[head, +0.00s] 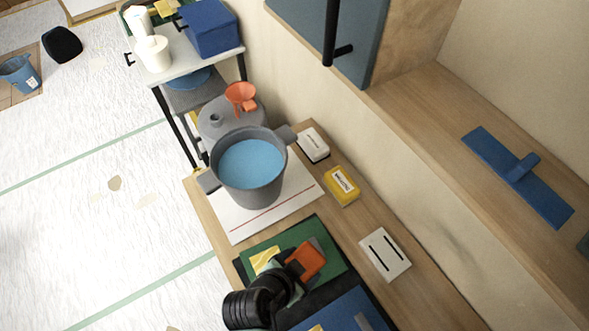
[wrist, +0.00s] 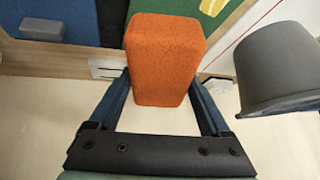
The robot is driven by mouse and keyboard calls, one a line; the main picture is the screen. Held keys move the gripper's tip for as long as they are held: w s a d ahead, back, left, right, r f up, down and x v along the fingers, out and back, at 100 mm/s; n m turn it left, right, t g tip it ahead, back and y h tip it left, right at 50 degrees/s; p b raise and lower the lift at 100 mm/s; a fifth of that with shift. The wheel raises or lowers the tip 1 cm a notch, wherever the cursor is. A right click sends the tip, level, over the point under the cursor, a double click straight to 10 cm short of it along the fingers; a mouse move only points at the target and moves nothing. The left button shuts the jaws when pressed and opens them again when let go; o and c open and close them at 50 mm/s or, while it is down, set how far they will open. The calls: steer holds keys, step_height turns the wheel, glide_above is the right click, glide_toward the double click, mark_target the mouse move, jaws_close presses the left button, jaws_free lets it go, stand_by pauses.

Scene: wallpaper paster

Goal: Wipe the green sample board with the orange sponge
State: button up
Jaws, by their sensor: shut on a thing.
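The orange sponge (head: 309,257) is between my gripper's fingers, over the right part of the green sample board (head: 325,241). My gripper (wrist: 163,78) is shut on the sponge (wrist: 165,52), with a blue finger on each side of it. The green board also shows in the wrist view (wrist: 222,22), behind the sponge's right edge. A yellow patch (head: 264,259) lies on the board left of the sponge. My arm and the sponge hide part of the board. I cannot tell whether the sponge touches the board.
A grey pot of blue liquid (head: 250,172) stands on the wooden table just behind the board. A blue board (head: 338,311) lies in front of it. A white slotted plate (head: 385,254), a yellow box (head: 342,186) and a white box (head: 312,144) stand along the wall side.

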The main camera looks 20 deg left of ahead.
steer(key=s+a+m+g, duration=0.1)
steer(key=s+a+m+g+h, duration=0.1)
steer(key=s+g, duration=0.1)
steer(key=shift+s+a+f+p, duration=0.2)
steer(key=shift+a+f+p, duration=0.1)
steer(key=shift+f+p, duration=0.1)
steer(key=shift+s+a+m+g, duration=0.25)
steer(key=shift+s+m+g, duration=0.05)
steer(key=shift+s+m, duration=0.2)
steer(key=shift+d+r, duration=0.1)
step_height(320, 180, down, 7)
steer(key=b, duration=0.4)
steer(key=shift+w+r, duration=0.1)
steer(key=shift+r, duration=0.1)
